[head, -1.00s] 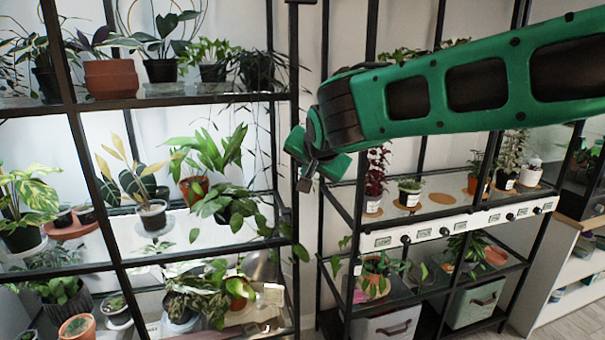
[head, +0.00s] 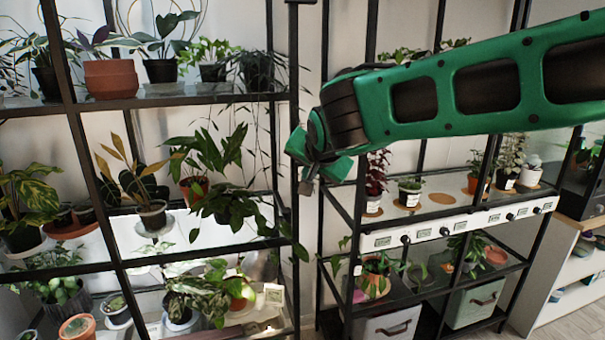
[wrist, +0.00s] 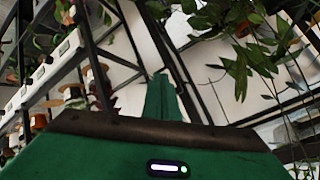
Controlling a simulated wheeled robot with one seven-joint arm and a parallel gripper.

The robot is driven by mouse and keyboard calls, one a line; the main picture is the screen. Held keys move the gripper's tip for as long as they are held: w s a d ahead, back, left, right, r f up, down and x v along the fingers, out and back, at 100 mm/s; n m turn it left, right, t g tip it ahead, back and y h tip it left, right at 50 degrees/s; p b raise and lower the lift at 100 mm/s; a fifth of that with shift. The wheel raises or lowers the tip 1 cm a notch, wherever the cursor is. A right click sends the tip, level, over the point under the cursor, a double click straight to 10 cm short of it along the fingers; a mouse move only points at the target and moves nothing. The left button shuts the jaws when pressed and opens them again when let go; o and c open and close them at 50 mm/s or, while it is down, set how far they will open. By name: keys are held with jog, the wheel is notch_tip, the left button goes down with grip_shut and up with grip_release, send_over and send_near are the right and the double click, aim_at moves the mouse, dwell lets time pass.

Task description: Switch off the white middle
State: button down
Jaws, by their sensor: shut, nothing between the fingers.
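A white strip (head: 463,224) runs along the front of the right rack, with several small labels and dark knobs, among them a left knob (head: 405,240) and one further right (head: 510,217). I cannot read the labels. The strip also shows at the left of the wrist view (wrist: 55,62). My gripper (head: 308,188) is shut and empty, pointing down, in front of the right rack's left post. It is left of and above the strip, apart from it.
Potted plants fill the left rack, with a trailing plant (head: 228,203) close to my gripper's left. The right rack holds small pots, a reddish plant (head: 375,180) and storage bins (head: 388,325). A white shelf unit (head: 560,265) stands at the far right.

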jog(key=shift+s, duration=0.1)
jog(key=shift+s+d+f, duration=0.1)
jog(key=shift+s+d, duration=0.15)
jog(key=shift+s, duration=0.55)
jog(key=shift+s+d+f, duration=0.1)
jog(key=shift+s+d, duration=0.15)
jog(key=shift+s, duration=0.5)
jog(key=shift+s+d+f, duration=0.1)
jog(key=shift+s+d, duration=0.15)
jog(key=shift+s, duration=0.55)
jog(key=s+d+f+g+h, duration=0.1)
jog(key=s+d+f+g, duration=0.2)
jog(key=d, duration=0.7)
jog(key=s+d+f+h, duration=0.2)
jog(key=s+d+f, duration=0.15)
jog(key=d, duration=0.65)
jog(key=s+d+f+g+h, duration=0.1)
jog(key=s+d+f+g, duration=0.3)
jog(key=d, duration=0.6)
jog(key=s+d+f+g, duration=0.1)
jog(key=s+d, duration=0.2)
jog(key=s, duration=0.4)
jog(key=s+d+f+g+y, duration=0.1)
jog(key=s+d+f, duration=0.1)
jog(key=s, duration=0.6)
jog(key=s+d+f+m+g+y, duration=0.1)
jog(key=s+d+f, duration=0.1)
jog(key=s, duration=0.6)
jog(key=shift+s+d+f, duration=0.25)
jog(key=shift+d, duration=0.65)
